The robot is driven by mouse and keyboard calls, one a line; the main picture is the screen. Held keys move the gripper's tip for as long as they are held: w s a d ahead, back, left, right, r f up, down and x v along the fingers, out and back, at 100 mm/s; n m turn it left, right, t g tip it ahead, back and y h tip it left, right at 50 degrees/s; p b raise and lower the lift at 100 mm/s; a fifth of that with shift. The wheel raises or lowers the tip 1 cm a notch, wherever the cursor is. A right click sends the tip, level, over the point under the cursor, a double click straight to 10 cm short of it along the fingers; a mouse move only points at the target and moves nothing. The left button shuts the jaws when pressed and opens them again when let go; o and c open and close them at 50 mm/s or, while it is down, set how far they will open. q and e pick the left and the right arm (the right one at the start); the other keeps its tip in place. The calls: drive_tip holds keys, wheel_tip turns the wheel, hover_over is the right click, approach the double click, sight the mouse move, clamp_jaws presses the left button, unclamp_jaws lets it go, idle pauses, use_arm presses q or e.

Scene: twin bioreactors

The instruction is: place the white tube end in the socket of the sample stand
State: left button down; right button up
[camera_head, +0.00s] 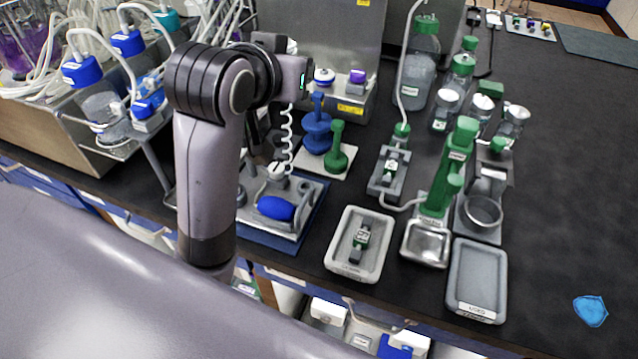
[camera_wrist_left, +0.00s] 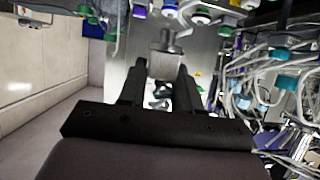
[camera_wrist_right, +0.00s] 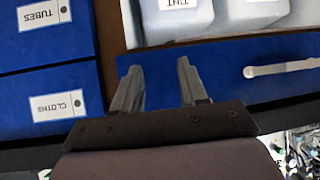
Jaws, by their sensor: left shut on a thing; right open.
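My left gripper (camera_head: 262,150) is partly hidden behind its own arm in the head view, just above a grey stand on a blue base (camera_head: 285,238). I take this to be the sample stand. A white coiled tube (camera_head: 287,138) hangs beside the gripper, its lower part close to the stand's top. In the left wrist view the left gripper (camera_wrist_left: 152,75) is shut on a small pale thing, probably the white tube end, though its shape is unclear. The socket cannot be made out. My right gripper (camera_wrist_right: 157,82) is open and empty, seen only in the right wrist view.
A blue bulb (camera_head: 276,208) lies on the stand. Blue and green knobbed pieces (camera_head: 337,155) stand right of it. Trays, including a light one (camera_head: 340,265), and green-capped bottles (camera_head: 420,75) stand further right. Blue-capped bottles (camera_head: 85,72) and tubes crowd the left. Blue drawers (camera_wrist_right: 45,105) face my right gripper.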

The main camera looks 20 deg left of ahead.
use_arm(q)
drive_tip(key=shift+s+d+f, duration=0.15)
drive_tip(key=shift+d, duration=0.5)
drive_tip(key=shift+m, duration=0.3)
drive_tip(key=shift+d+f+b, duration=0.1)
drive_tip(key=shift+f+b, duration=2.25)
drive_tip(key=shift+f, duration=7.65)
use_arm(e)
drive_tip(key=shift+w+d+f, duration=0.1)
drive_tip(key=shift+w+f, duration=0.05)
drive_tip(key=shift+f, duration=0.65)
drive_tip(key=shift+w+d+f, duration=0.1)
drive_tip(key=shift+w+f, duration=0.05)
drive_tip(key=shift+f, duration=0.65)
drive_tip(key=shift+w+d+f, duration=0.1)
drive_tip(key=shift+w+f, duration=0.05)
drive_tip(key=shift+f, duration=0.65)
use_arm(q)
drive_tip(key=shift+f, duration=0.2)
drive_tip(key=c, duration=0.8)
unclamp_jaws()
drive_tip(key=shift+r, duration=0.1)
